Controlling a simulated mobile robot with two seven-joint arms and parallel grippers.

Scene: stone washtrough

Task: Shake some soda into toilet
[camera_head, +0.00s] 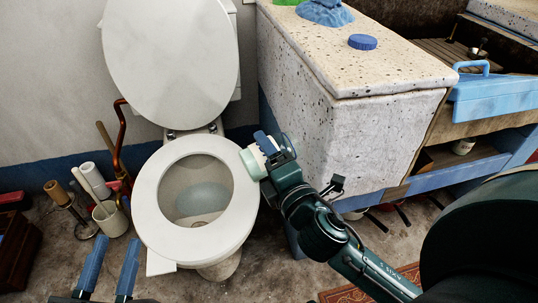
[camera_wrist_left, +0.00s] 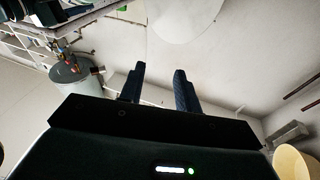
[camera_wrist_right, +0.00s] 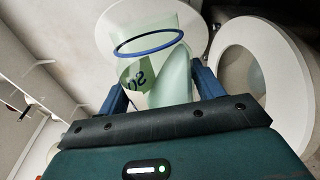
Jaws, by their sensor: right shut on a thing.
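The white toilet (camera_head: 153,214) stands at the left of the head view with its lid (camera_head: 172,60) raised and its seat down around the open bowl. My right gripper (camera_head: 268,150) is at the right edge of the seat, shut on a pale soda container (camera_head: 250,163) that is tilted on its side toward the bowl. In the right wrist view the container (camera_wrist_right: 172,85) has a blue rim ring and part of a printed label, between the two fingers. My left gripper (camera_head: 108,265) is open and empty at the lower left.
A speckled stone trough block (camera_head: 350,140) stands right of my right arm. A blue cap (camera_head: 363,42) and a blue cloth (camera_head: 325,12) lie on its top. A light blue toolbox (camera_head: 490,95) is further right. A pot with tools (camera_head: 110,217) stands left of the toilet.

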